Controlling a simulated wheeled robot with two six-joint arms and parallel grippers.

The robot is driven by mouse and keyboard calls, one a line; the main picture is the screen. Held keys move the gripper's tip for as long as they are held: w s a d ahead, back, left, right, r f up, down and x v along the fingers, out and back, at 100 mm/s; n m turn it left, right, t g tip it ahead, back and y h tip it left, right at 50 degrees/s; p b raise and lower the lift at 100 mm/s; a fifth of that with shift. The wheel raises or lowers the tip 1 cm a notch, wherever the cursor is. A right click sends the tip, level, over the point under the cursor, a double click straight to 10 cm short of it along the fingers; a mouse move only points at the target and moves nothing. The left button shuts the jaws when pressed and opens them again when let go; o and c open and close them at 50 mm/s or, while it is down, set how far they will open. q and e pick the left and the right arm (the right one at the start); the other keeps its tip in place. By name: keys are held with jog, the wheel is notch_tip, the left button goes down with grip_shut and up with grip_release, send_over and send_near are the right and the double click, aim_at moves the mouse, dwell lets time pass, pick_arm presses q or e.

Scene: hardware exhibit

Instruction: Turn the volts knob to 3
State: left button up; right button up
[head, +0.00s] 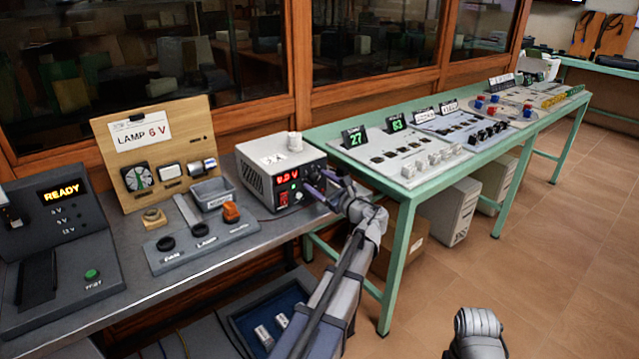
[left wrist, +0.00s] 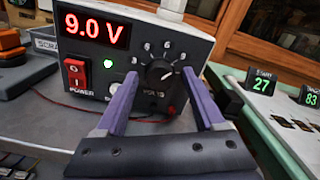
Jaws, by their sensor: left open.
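The grey power supply (head: 280,168) stands on the bench, with a lit red display (left wrist: 95,30) reading 9.0 V in the left wrist view. Its dark round volts knob (left wrist: 160,74) is on the front panel, with white numbers around its upper side. The number the knob's mark points at is hard to read. My left gripper (left wrist: 161,80) is open, its two purple fingers reaching toward the panel on either side of the knob. I cannot tell whether they touch it. In the head view my left gripper (head: 322,189) is in front of the panel and hides the knob partly.
A red power switch (left wrist: 77,73) and a green light are left of the knob. A LAMP 6 V board (head: 155,150) and a FAN/LAMP switch panel (head: 200,240) stand to the left. A green table (head: 400,225) with displays is close on the right.

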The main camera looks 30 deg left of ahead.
pick_arm(q)
grip_shut()
dwell(0.6)
